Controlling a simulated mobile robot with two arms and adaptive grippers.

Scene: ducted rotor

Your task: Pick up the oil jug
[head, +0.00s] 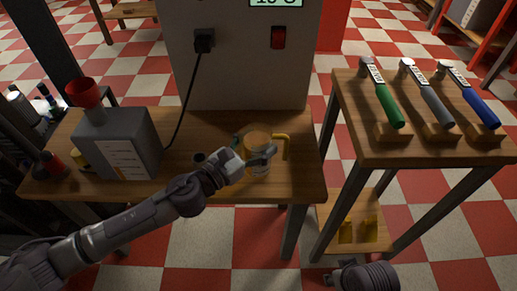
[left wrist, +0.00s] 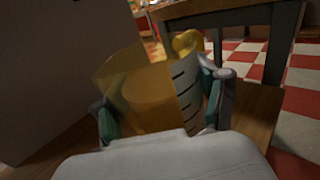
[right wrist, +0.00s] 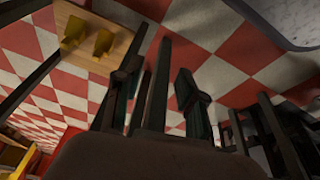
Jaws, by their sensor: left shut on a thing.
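The oil jug (head: 257,139) is a see-through amber vessel with a yellow spout or handle at its right. It is over the wooden workbench, in front of the grey cabinet. My left gripper (head: 257,158) is shut around its body. In the left wrist view the jug (left wrist: 150,90) stands between the two fingers of the left gripper (left wrist: 162,112), with dark measuring marks on its side. I cannot tell whether its base touches the bench. My right gripper (right wrist: 158,95) is open and empty, low over the floor beside the tables.
A grey canister (head: 122,145) with a red funnel (head: 84,92) stands on the workbench (head: 300,185) at the left. A grey cabinet (head: 235,70) with a plug and cable rises behind. A side table (head: 440,150) at the right holds green, grey and blue handled tools.

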